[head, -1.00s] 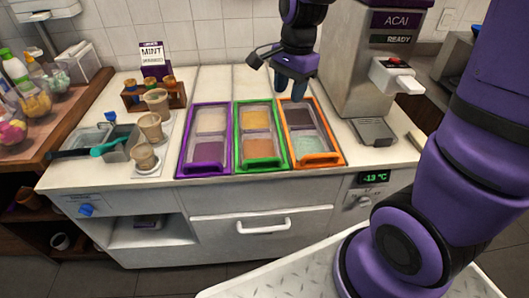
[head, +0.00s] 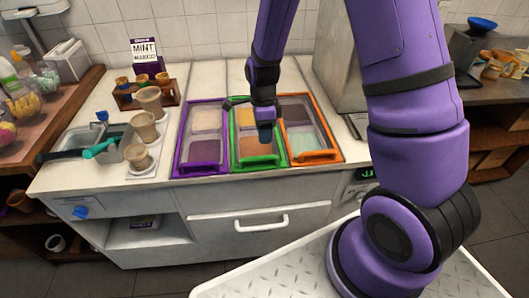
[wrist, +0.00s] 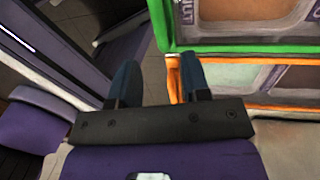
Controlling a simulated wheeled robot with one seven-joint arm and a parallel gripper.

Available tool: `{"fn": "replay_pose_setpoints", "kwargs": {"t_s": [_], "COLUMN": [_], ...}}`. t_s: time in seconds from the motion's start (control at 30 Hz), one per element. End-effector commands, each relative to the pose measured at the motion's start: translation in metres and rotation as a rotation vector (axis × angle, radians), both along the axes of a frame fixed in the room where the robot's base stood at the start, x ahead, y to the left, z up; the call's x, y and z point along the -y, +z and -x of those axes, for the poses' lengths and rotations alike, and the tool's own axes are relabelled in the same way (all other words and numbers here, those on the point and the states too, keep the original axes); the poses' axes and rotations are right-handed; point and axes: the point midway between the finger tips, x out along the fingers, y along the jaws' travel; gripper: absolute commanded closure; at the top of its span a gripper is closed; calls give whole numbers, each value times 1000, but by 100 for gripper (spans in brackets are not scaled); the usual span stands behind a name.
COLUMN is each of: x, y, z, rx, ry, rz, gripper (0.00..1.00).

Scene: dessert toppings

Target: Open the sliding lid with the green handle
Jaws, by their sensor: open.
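The lid with the green handle is the middle one of three framed lids on the counter. Its green handle (head: 258,162) runs along the front edge, and its green frame (wrist: 245,48) shows at the upper right in the wrist view. The lid's clear panes show yellow and orange-brown toppings below; the lid looks closed. My gripper (head: 265,137) points down over the front half of this lid, just behind the handle in the head view. In the wrist view my gripper (wrist: 157,65) has its two fingers apart with nothing between them. I cannot tell whether they touch the handle.
A purple-framed lid (head: 202,173) lies to the left and an orange-framed lid (head: 313,158) to the right, both close beside the green one. Cups (head: 142,127) and a metal tub (head: 110,143) stand further left. A white drawer handle (head: 261,223) is below.

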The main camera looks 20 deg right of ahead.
Motion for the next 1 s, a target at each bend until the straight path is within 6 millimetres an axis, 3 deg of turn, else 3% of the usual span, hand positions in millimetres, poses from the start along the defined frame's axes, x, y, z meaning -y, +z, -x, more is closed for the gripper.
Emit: {"fn": "replay_pose_setpoints", "kwargs": {"t_s": [0.2, 0.4, 0.87, 1.0], "x": [-2, -4, -5, -5], "y": [-39, -62, -72, -72], "z": [8, 12, 14, 14], "rx": [-3, -1, 1, 1], "ry": [1, 2, 2, 3], "rz": [-1, 0, -1, -1], "gripper": [57, 57, 57, 84]}}
